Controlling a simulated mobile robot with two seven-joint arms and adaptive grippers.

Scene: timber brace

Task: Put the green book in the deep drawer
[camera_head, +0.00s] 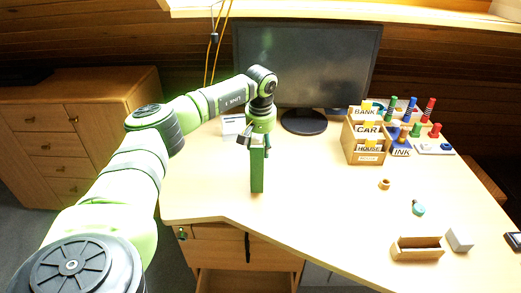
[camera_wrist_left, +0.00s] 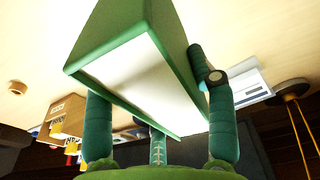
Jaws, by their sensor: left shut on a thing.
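The green book (camera_head: 257,172) hangs upright over the front part of the desk, spine toward the head camera. My left gripper (camera_head: 257,140) is shut on its upper end. In the left wrist view the book (camera_wrist_left: 150,60) sits between the fingers (camera_wrist_left: 158,125), with its white page edge facing the camera. Under the desk's front edge is a wooden drawer unit (camera_head: 225,250), below and left of the book. Its lowest visible part (camera_head: 245,282) looks like an open drawer, cut off by the picture's bottom edge. My right gripper is not in view.
A monitor (camera_head: 308,65) stands behind the arm. A small wooden tray (camera_head: 417,254) and white block (camera_head: 460,239) lie front right. The desk's middle is clear.

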